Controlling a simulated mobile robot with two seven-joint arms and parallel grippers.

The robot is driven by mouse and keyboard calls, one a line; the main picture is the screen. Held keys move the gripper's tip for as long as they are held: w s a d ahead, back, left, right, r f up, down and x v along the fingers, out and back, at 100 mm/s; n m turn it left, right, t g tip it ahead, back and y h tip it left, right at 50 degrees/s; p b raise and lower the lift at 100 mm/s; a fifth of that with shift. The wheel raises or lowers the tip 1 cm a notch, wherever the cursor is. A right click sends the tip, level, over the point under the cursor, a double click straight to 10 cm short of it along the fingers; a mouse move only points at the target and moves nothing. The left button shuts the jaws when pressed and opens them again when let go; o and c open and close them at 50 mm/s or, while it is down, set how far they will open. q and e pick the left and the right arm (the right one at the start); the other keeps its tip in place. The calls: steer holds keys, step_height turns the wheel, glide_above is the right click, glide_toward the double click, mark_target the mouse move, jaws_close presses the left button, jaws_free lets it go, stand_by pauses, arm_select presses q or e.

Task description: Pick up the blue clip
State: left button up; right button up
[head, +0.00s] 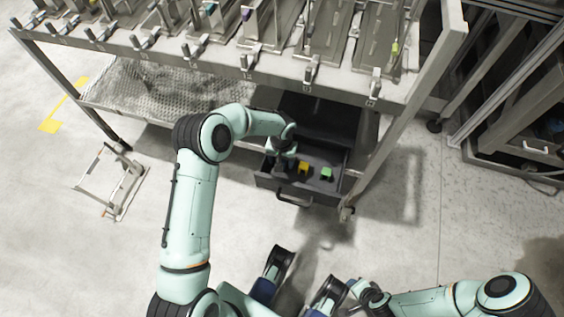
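I cannot make out a blue clip in the open drawer (325,199). A yellow piece (303,168) and a green piece (327,174) lie in it, and a dark shape to their right is too small to name. My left gripper (284,165) points down into the drawer's left part, just left of the yellow piece. Its fingers are too small and dark to show whether they are open, and they may hide something beneath them. My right gripper (364,289) is low at the bottom of the view, far from the drawer; its fingers are unclear.
The drawer hangs under a long metal bench (200,60) with several clamp fixtures on top. Bench legs stand left and right of the drawer. A small metal frame (117,182) lies on the floor at left. A dark cart (520,150) stands at right. The floor before the drawer is clear.

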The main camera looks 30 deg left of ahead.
arm_select(q)
steer(key=shift+f, duration=0.1)
steer(key=c, duration=1)
steer(key=shift+c, duration=0.2)
